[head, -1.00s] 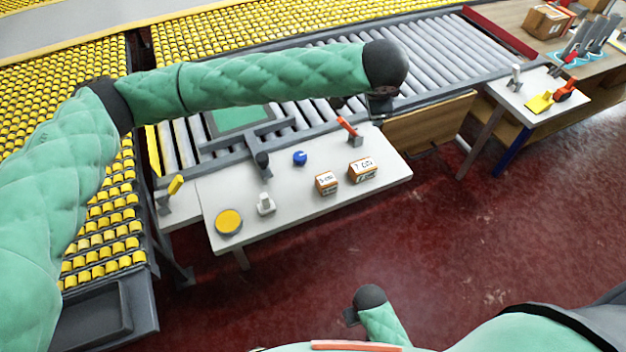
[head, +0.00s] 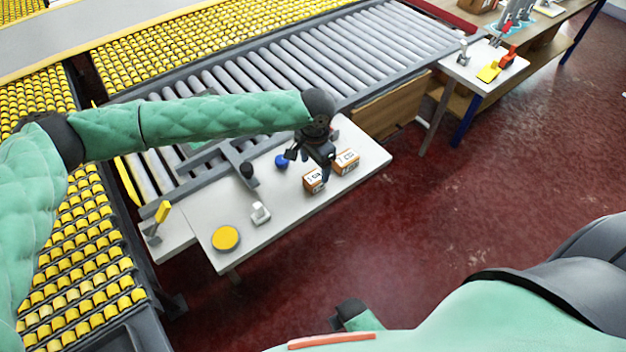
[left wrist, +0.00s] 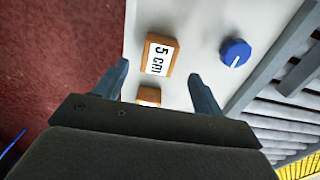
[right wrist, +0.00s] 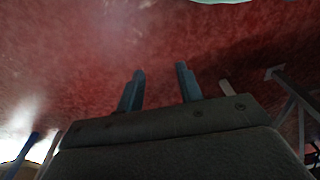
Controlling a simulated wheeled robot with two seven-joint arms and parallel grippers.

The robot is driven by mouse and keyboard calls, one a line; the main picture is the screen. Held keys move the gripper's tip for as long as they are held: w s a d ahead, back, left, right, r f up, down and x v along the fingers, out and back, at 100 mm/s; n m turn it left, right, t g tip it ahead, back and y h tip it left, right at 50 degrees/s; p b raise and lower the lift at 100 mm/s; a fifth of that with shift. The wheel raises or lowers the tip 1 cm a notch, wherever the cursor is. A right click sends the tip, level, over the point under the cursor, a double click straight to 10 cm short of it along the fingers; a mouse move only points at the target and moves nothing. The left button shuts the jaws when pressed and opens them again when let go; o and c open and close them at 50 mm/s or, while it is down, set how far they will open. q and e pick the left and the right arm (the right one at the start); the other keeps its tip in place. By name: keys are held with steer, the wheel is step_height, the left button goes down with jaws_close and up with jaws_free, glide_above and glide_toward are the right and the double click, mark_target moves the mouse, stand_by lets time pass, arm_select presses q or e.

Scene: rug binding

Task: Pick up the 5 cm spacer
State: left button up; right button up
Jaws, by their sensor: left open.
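The 5 cm spacer is an orange-brown block with a white label (head: 313,181) on the white table, the left one of two blocks in the head view. In the left wrist view the spacer (left wrist: 160,55) shows its "5 cm" label, ahead of and between the fingertips. My left gripper (head: 309,163) is open and empty above the table, close to both blocks; its fingers (left wrist: 158,72) stand wide apart. My right gripper (right wrist: 159,70) is open and empty over the red floor; only part of that arm shows low in the head view.
A second similar block (head: 346,162) stands right of the spacer; it is partly hidden in the left wrist view (left wrist: 149,96). A blue knob (head: 282,160), a white-grey fixture (head: 261,213) and a yellow disc (head: 225,238) are also on the table (head: 297,219). The roller conveyor (head: 292,66) runs behind.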

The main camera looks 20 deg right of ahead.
mark_target(314, 177)
arm_select(q)
steer(key=shift+a+f, duration=0.1)
steer(key=shift+f, duration=0.25)
step_height(314, 177, down, 4)
steer(key=p, duration=0.2)
steer(key=shift+s+a+p, duration=0.1)
steer(key=shift+s+p, duration=0.05)
steer(key=shift+p, duration=0.15)
steer(key=shift+f, duration=0.7)
arm_select(e)
step_height(314, 177, down, 7)
steer(key=s+d, duration=0.1)
steer(key=d, duration=0.1)
steer(key=shift+s, duration=0.3)
steer(key=shift+f, duration=0.1)
arm_select(q)
steer(key=c, duration=1.1)
